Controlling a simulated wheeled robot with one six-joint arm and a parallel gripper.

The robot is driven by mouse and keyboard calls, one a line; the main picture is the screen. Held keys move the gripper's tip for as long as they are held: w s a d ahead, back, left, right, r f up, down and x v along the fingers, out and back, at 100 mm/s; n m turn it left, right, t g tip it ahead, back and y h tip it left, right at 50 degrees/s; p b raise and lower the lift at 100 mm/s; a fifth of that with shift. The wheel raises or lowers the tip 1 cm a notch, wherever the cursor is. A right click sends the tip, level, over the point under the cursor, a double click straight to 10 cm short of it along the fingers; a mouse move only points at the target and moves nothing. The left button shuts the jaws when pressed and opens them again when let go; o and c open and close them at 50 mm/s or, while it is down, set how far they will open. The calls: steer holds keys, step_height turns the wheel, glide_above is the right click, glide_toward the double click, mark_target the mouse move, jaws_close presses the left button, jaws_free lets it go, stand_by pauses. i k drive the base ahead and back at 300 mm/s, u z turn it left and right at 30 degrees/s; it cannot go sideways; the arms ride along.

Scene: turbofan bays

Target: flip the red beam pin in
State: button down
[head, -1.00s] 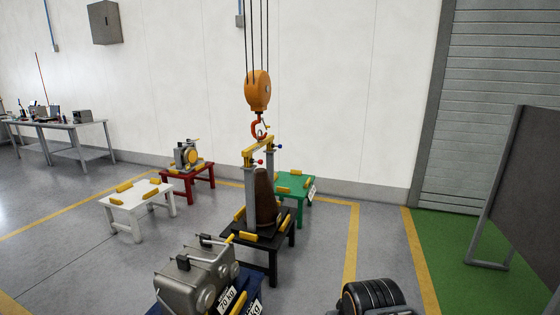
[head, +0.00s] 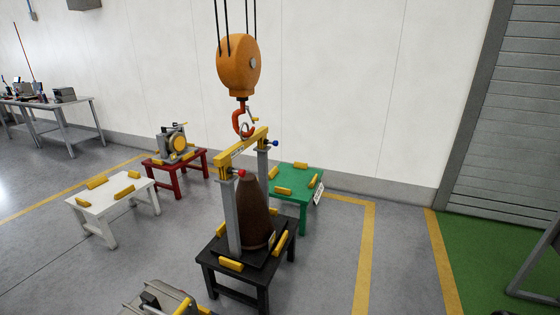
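The red beam pin (head: 241,173) shows as a small red knob at the near end of the yellow lifting beam (head: 243,147). It sits where the beam meets the top of the near grey post (head: 232,215). A blue pin (head: 275,143) shows at the far end, by the far post (head: 262,175). How far either pin is in is too small to tell. The red crane hook (head: 243,119) hangs at the ring on top of the beam; whether it bears load I cannot tell. A brown cone (head: 253,212) stands upright between the posts. My gripper is not in view.
The cone and posts stand on a black table (head: 212,266). A green table (head: 296,171), a white table (head: 85,212) and a red table (head: 192,155) with a machine stand behind and left. A grey metal unit (head: 165,298) is at the bottom edge.

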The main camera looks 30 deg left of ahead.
mark_target(242, 173)
steer(key=u, duration=0.2)
steer(key=i, duration=0.95)
steer(key=u, duration=1.35)
steer(key=i, duration=0.8)
steer(key=u, duration=0.8)
